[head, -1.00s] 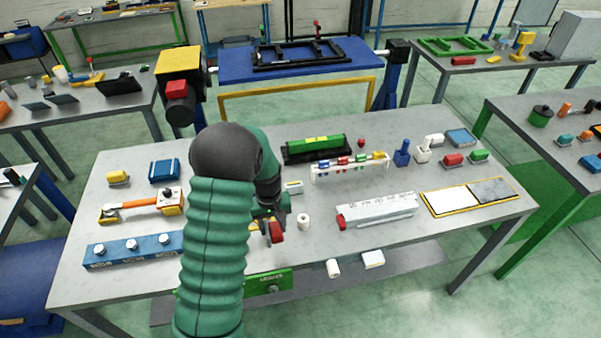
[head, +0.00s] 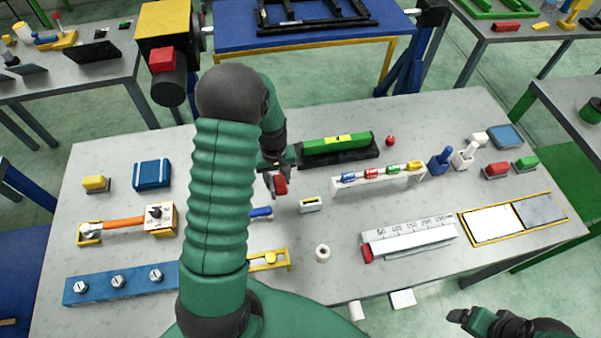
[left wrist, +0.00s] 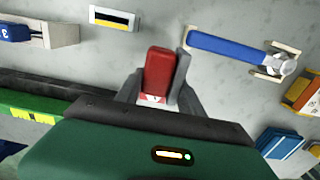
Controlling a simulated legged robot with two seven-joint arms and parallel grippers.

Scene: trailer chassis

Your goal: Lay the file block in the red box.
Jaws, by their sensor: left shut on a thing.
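My left gripper (head: 272,178) is above the table, left of the small white slotted holder and in front of the green bar. In the left wrist view its fingers (left wrist: 166,68) are shut on a red block (left wrist: 157,72), which is pale at its lower end. The red block also shows at the fingertips in the head view (head: 280,186). I cannot tell from its look whether it is the file block. No container is clearly recognisable as the red box. My right gripper (head: 478,320) is at the lower right, beyond the table's front edge; its jaws are unclear.
The green bar (head: 338,143) lies on a black base behind my left gripper. The white slotted holder (head: 311,204), white rack (head: 378,181) and ruler block (head: 410,237) stand to the right. A blue bar with knobs (head: 120,283) lies front left. My left arm hides part of the table.

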